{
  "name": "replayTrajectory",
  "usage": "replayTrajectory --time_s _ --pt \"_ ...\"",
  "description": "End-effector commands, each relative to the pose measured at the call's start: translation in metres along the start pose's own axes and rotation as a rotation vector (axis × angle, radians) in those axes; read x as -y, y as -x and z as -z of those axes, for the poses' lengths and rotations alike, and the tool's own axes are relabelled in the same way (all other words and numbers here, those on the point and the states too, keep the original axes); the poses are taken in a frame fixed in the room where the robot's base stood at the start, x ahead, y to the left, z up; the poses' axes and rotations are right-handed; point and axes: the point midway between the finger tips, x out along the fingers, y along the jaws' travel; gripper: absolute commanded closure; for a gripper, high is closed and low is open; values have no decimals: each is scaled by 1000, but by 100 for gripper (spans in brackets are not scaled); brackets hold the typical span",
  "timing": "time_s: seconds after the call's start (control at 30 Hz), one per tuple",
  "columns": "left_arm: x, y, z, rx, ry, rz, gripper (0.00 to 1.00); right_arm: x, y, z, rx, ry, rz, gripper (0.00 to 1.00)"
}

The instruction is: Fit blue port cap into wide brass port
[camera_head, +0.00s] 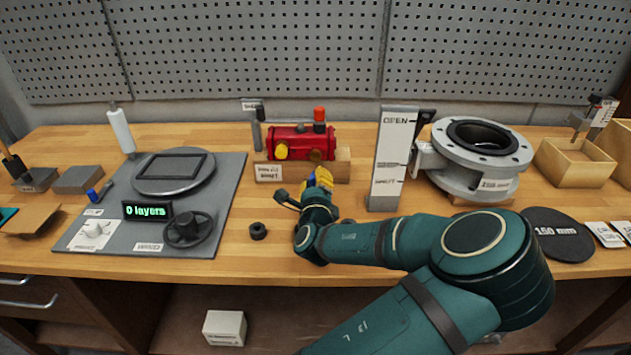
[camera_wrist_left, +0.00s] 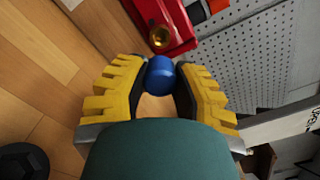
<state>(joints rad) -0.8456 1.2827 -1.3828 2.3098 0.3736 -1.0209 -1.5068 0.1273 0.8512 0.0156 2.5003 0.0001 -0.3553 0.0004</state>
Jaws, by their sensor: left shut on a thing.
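The blue port cap (camera_wrist_left: 161,77) is held between the yellow-padded fingers of my left gripper (camera_wrist_left: 160,80) in the left wrist view. The red actuator body also shows in the left wrist view (camera_wrist_left: 178,12), with one brass port (camera_wrist_left: 160,38) just beyond the cap. A gap shows between cap and port. In the head view two brass-coloured fittings, left (camera_head: 281,152) and right (camera_head: 315,155), sit on the actuator's front. My right gripper is not in view.
A grey panel with a handwheel (camera_head: 188,228) lies at left. An OPEN/SHUT sign block (camera_head: 388,160) and a large grey flanged valve (camera_head: 470,170) stand at right. Pegboard (camera_head: 250,50) is behind.

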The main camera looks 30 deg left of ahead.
Motion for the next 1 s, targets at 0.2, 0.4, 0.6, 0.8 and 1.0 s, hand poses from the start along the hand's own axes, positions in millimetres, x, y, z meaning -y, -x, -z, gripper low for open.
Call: replayTrajectory --time_s 0.2,0.4,0.6,0.8,1.0 --pt "0 0 0 0 1 0 91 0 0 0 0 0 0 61" --pt "0 -1 -1 1 16 4 91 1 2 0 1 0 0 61" --pt "0 -18 -1 1 17 4 91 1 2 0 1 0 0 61" --pt "0 -35 -1 1 16 4 91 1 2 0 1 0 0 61" --pt "0 -49 0 1 17 3 91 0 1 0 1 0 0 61"
